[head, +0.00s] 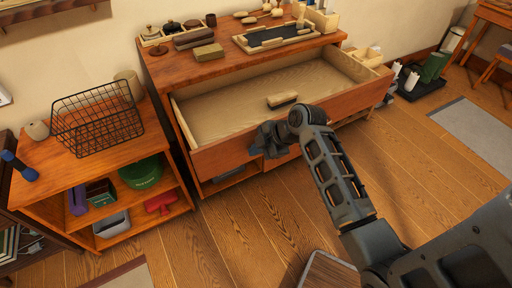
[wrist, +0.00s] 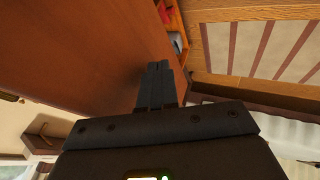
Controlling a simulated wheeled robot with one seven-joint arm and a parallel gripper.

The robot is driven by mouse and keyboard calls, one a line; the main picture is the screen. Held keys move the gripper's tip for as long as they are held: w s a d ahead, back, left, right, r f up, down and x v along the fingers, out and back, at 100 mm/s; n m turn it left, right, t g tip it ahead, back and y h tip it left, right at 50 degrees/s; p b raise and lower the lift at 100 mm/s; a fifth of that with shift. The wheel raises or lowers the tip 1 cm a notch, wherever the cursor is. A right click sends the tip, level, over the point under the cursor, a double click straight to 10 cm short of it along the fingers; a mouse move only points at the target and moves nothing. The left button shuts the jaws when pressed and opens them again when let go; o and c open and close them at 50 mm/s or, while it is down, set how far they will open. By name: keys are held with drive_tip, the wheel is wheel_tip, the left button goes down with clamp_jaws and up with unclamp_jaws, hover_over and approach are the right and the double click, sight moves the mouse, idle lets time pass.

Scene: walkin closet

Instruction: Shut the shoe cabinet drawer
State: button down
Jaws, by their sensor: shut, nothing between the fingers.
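The shoe cabinet (head: 160,75) is a wooden unit against the wall.
A low shelf unit (head: 55,160) with a black wire basket (head: 98,122) stands left of the cabinet. Trays, boxes and small ornaments sit on the cabinet top. A dark mat with bottles (head: 415,85) lies right. The wooden floor (head: 235,225) in front is mostly clear.

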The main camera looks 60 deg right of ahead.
drive_tip(key=shift+w+d, duration=0.1)
idle(0.3)
drive_tip(key=b, duration=1.2)
hover_over(220, 111)
drive_tip(key=shift+w+d+r, duration=0.1)
drive_tip(key=shift+w+d, duration=0.25)
drive_tip(key=shift+w, duration=0.05)
drive_tip(key=shift+a, duration=0.1)
